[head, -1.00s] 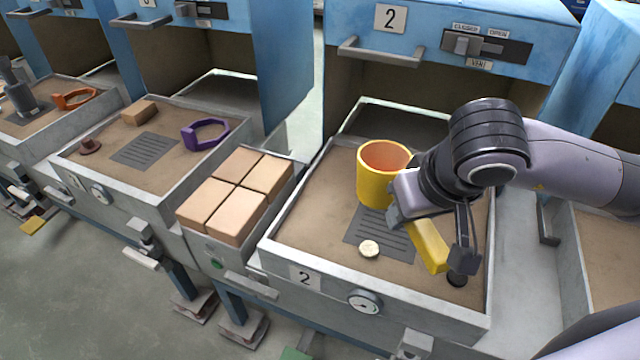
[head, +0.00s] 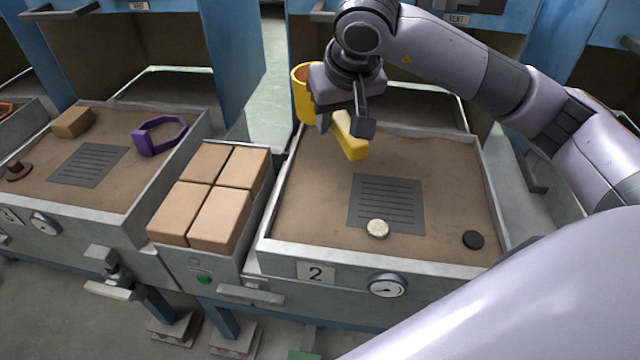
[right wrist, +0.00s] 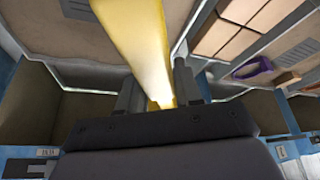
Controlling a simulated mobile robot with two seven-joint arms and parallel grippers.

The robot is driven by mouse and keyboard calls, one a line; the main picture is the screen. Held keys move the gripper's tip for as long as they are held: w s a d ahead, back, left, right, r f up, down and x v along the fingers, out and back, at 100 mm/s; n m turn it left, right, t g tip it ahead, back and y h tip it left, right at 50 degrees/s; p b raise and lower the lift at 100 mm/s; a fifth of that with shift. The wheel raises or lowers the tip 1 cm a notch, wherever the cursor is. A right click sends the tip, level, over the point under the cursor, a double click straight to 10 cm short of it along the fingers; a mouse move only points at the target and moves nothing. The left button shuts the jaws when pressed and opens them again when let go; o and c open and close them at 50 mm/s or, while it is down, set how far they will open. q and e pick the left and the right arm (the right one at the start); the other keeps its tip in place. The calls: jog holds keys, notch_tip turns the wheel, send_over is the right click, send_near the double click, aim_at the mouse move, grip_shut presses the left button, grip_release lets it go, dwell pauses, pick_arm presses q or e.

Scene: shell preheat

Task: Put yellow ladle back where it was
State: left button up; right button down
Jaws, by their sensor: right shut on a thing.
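The yellow ladle (head: 301,96) has a round cup with an orange inside and a thick straight handle. My right gripper (head: 346,124) is shut on its handle and holds it above the back left part of the tray marked 2 (head: 280,246). My gripper and wrist hide part of the cup and handle. In the right wrist view the yellow handle (right wrist: 148,50) runs between the two fingers. My left gripper is not in view.
The sand of tray 2 holds a grey grate (head: 386,190), a pale round disc (head: 377,229) and a dark disc (head: 473,240). Several tan blocks (head: 220,215) stand left of it.

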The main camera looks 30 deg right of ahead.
jog(key=w+d+m+b, duration=0.1)
jog(key=w+d+b, duration=0.2)
jog(key=w, duration=0.2)
jog(key=shift+g, duration=0.3)
notch_tip(320, 180, down, 20)
jog(key=shift+f+b, duration=0.1)
jog(key=shift+b, duration=0.9)
jog(key=c, duration=0.8)
grip_release()
jog(key=shift+f, duration=0.1)
jog(key=shift+o, duration=0.2)
